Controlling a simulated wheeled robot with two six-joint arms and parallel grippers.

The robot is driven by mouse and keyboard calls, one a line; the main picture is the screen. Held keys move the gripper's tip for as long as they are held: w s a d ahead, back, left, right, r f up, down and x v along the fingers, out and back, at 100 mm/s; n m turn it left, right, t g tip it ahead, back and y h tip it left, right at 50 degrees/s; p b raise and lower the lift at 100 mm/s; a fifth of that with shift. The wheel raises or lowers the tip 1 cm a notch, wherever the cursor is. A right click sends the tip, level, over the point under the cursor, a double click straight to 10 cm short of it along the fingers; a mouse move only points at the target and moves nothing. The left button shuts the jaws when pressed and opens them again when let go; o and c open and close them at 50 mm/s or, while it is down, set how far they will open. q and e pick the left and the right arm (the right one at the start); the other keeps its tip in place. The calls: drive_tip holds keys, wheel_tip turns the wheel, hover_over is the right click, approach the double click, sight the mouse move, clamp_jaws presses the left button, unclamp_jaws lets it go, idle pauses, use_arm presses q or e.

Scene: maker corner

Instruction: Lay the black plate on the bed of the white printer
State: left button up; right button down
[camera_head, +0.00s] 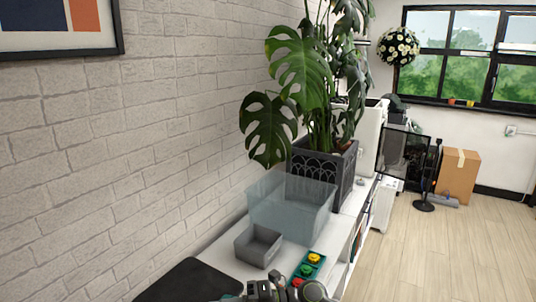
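A flat black plate-like sheet with rounded corners (192,281) shows at the bottom edge, at the near end of the white shelf top. The picture cuts off its near part, and I cannot tell whether it lies on the shelf or is held. Grey and dark mechanical parts, apparently mine, show at the bottom edge just right of it. No fingertips can be made out, and I cannot tell which arm they belong to. A white boxy machine (370,128) stands behind the plant, partly hidden. I cannot tell whether it is the white printer, and no bed shows.
On the white shelf (225,262) stand a small grey bin (258,247), a clear tub (300,215), a green tray with coloured round pieces (309,268) and a large plant in a dark pot (338,172). A cardboard box (458,176) stands far right.

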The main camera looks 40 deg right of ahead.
drive_tip(key=shift+m+t+h, duration=0.3)
drive_tip(key=shift+m+t, duration=0.1)
drive_tip(key=shift+t, duration=0.2)
drive_tip(key=s, duration=0.1)
drive_tip(key=s+a+b, duration=0.1)
drive_tip(key=s, duration=0.1)
drive_tip(key=s+a+b, duration=0.1)
drive_tip(key=shift+s+a+f, duration=0.15)
drive_tip(key=shift+a+f, duration=0.05)
drive_tip(key=shift+f, duration=0.1)
drive_tip(key=shift+r, duration=0.25)
drive_tip(key=shift+n+g, duration=0.4)
drive_tip(key=shift+g, duration=0.2)
drive_tip(key=w+d+p, duration=0.2)
drive_tip(key=w, duration=0.1)
drive_tip(key=w+p, duration=0.1)
drive_tip(key=w, duration=0.1)
drive_tip(key=shift+d+r, duration=0.2)
drive_tip(key=shift+d, duration=0.2)
wheel_tip(320, 180, down, 10)
drive_tip(key=p, duration=0.1)
drive_tip(key=shift+r, duration=0.15)
